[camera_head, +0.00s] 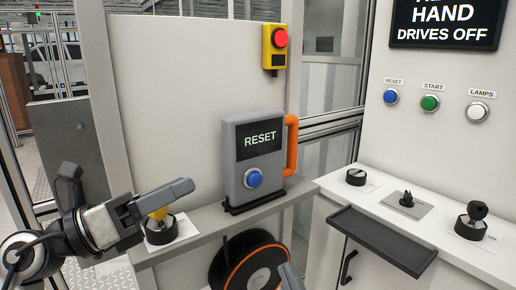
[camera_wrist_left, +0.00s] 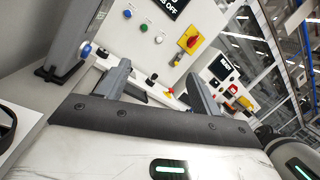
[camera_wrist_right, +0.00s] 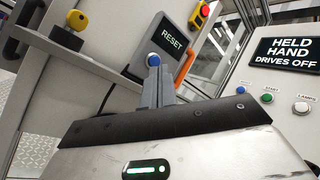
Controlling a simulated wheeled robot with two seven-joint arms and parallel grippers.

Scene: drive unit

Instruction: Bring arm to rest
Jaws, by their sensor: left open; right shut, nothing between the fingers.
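My left gripper (camera_head: 128,178) is at the lower left of the head view, its two fingers spread apart with nothing between them. One finger passes in front of a yellow knob on a black base (camera_head: 161,233), hiding part of it; whether they touch I cannot tell. In the left wrist view the left gripper (camera_wrist_left: 160,86) also shows open. My right gripper (camera_head: 291,277) only shows a fingertip at the bottom edge of the head view. In the right wrist view the right gripper (camera_wrist_right: 158,78) has its fingers together, empty, below the RESET box's blue button (camera_wrist_right: 154,60).
The grey RESET box (camera_head: 240,135) with an orange handle (camera_head: 291,146) stands on a ledge. A red emergency button (camera_head: 280,38) is above. A cable reel (camera_head: 253,270) hangs below the ledge. At right, a white counter (camera_head: 465,252) carries black knobs and a dark tray (camera_head: 382,240).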

